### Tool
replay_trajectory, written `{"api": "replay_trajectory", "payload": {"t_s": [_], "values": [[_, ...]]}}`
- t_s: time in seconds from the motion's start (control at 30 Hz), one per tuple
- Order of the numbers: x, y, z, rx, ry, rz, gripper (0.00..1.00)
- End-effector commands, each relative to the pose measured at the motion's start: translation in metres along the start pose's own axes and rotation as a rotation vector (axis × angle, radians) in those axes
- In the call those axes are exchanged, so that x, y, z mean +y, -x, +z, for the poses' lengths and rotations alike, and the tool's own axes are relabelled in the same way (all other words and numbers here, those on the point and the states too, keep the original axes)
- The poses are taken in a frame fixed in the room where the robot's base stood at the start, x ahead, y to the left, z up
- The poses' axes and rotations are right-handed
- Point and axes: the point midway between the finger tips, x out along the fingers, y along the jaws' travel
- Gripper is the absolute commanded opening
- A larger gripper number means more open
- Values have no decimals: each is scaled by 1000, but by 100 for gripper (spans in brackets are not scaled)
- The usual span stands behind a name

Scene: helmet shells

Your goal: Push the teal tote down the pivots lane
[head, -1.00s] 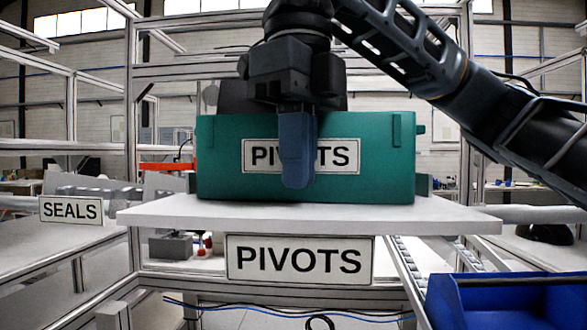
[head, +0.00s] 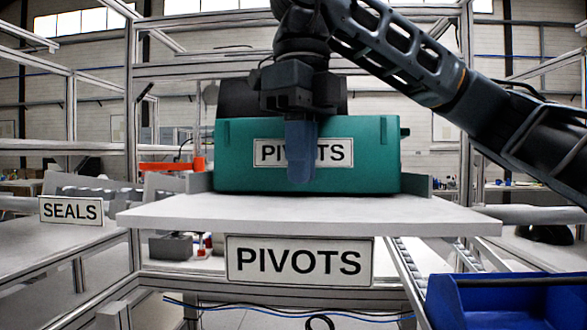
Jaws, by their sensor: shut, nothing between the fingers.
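The teal tote (head: 370,175) with a PIVOTS label sits upright toward the far part of the white shelf board (head: 300,212), between low grey side rails. The lane's PIVOTS sign (head: 300,260) hangs on the board's front edge. My gripper (head: 300,178) is shut and empty, pointing down in front of the tote's near face and covering the middle of its label. Whether the fingers touch the face cannot be told from this view.
A lane with a SEALS sign (head: 70,210) lies to the left. A blue bin (head: 505,300) stands at lower right. Metal frame posts rise on both sides. The near part of the board is clear.

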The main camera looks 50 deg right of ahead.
Motion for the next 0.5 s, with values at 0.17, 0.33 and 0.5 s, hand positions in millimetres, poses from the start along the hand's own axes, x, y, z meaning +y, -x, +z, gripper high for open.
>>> {"api": "replay_trajectory", "payload": {"t_s": [0.17,0.33,0.5], "values": [[-1,3,1,0,0,0,0],[3,18,-2,0,0,-2,0],[8,32,-4,0,-1,-2,0]]}}
